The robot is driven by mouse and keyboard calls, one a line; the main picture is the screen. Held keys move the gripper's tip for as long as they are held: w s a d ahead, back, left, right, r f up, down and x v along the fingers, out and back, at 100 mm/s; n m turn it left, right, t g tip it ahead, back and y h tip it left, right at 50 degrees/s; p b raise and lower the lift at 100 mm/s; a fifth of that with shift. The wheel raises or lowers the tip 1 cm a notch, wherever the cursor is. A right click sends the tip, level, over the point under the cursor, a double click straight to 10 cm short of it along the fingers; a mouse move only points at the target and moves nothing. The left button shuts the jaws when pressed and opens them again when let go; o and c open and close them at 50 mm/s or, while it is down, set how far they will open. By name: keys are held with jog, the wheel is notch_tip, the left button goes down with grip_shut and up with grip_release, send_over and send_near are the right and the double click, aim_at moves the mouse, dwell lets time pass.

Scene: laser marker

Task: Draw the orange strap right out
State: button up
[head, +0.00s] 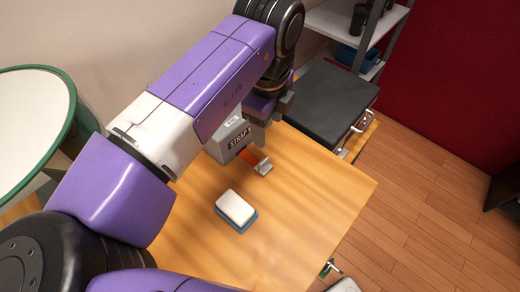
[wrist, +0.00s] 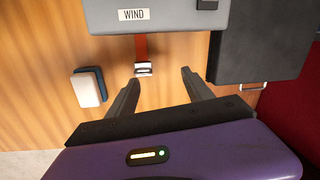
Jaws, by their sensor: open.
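In the wrist view the strap (wrist: 140,46) runs down from the box (wrist: 160,14), whose top reads WIND, to the metal end piece (wrist: 143,69). My gripper (wrist: 160,78) is open and empty. The end piece lies just beyond its fingertips, nearer the left finger. In the head view my gripper (head: 262,130) is above the box's right side, its fingers partly hidden.
A white and blue block (head: 236,209) lies on the wooden table (head: 300,230), in front of the box. A dark case (head: 330,100) with a metal handle stands at the back right. The table's front right is clear.

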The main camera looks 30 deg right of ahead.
aim_at(264, 161)
jog(key=shift+s+a+f+m+g+y, duration=0.15)
jog(key=shift+s+a+m+g+y, duration=0.35)
jog(key=shift+s+a+m, duration=0.6)
jog(key=shift+f, duration=3.85)
grip_shut()
